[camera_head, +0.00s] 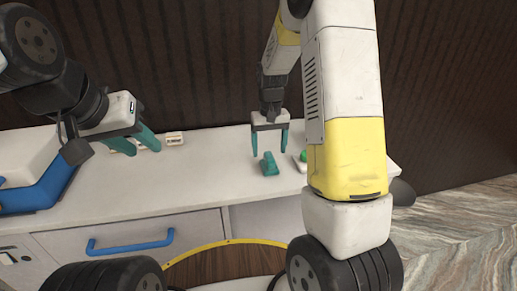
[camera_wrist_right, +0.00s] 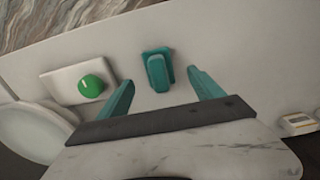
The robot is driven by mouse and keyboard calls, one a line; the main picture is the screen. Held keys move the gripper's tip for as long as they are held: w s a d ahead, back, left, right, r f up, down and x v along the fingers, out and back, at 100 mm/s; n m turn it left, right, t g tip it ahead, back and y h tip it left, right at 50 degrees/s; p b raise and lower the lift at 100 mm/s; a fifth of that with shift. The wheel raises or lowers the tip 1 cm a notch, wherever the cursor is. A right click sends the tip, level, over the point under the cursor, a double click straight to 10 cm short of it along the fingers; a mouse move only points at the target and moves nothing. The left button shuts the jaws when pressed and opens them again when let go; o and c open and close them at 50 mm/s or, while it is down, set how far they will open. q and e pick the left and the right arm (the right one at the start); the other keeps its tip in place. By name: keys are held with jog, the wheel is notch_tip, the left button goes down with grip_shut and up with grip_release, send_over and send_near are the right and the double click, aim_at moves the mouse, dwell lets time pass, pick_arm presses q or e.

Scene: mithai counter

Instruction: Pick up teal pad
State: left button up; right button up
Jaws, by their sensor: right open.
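The teal pad (camera_head: 269,166) lies on the white counter, with a raised grip on a flat base. It also shows in the right wrist view (camera_wrist_right: 157,70), near the top middle. My right gripper (camera_head: 269,154) is open and empty, pointing down above the pad. In the right wrist view its two teal fingers (camera_wrist_right: 160,78) stand apart on either side of the pad's position, with gaps to it. My left gripper (camera_head: 144,150) is at the left, over the counter, with its teal fingers apart and nothing visible between them.
A green round thing (camera_wrist_right: 91,86) sits on a white plate (camera_wrist_right: 60,92) beside the pad; my right arm partly hides it in the head view. A small white item (camera_head: 175,138) stands near the wall. A blue drawer handle (camera_head: 131,243) is on the front. The counter's middle (camera_head: 205,180) is clear.

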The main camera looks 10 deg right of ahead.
aim_at(269, 155)
jog(key=f, duration=0.6)
jog(key=shift+w+d+f, duration=0.1)
jog(key=shift+w+f, duration=0.15)
jog(key=shift+f, duration=0.05)
jog(key=c, duration=1.4)
jog(key=shift+c, duration=0.3)
jog(key=shift+r, duration=0.15)
jog(key=shift+r, duration=0.65)
notch_tip(269, 155, up, 2)
jog(key=shift+r, duration=0.2)
jog(key=s+a, duration=0.2)
jog(key=s, duration=0.5)
jog(key=s+a+r, duration=0.1)
jog(key=s, duration=0.7)
jog(key=shift+s+a, duration=0.3)
jog(key=shift+a, duration=0.1)
